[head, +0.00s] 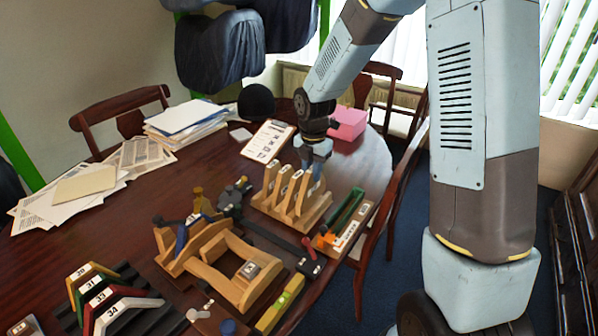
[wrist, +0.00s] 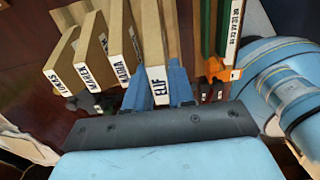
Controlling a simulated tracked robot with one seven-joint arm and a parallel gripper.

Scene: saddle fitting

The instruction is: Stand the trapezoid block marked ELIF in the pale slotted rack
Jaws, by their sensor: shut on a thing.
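The trapezoid block marked ELIF (wrist: 153,35) is tan with a white label strip on its near edge. My gripper (wrist: 157,76) has its blue fingers on both sides of the block's labelled end and is shut on it. In the head view my gripper (head: 317,168) points down over the right end of the pale slotted rack (head: 288,219). Similar blocks marked LOUIS, MAREK and NADIA (wrist: 121,48) stand in a row to the left of ELIF. I cannot tell whether ELIF's lower edge is in a slot or above it.
A green-and-orange holder (head: 343,222) with a number strip stands close to the right of the rack. A wooden saddle-like frame (head: 213,262) and dark clamps (head: 235,196) lie to the left. A clipboard (head: 268,141) and pink box (head: 348,123) are behind.

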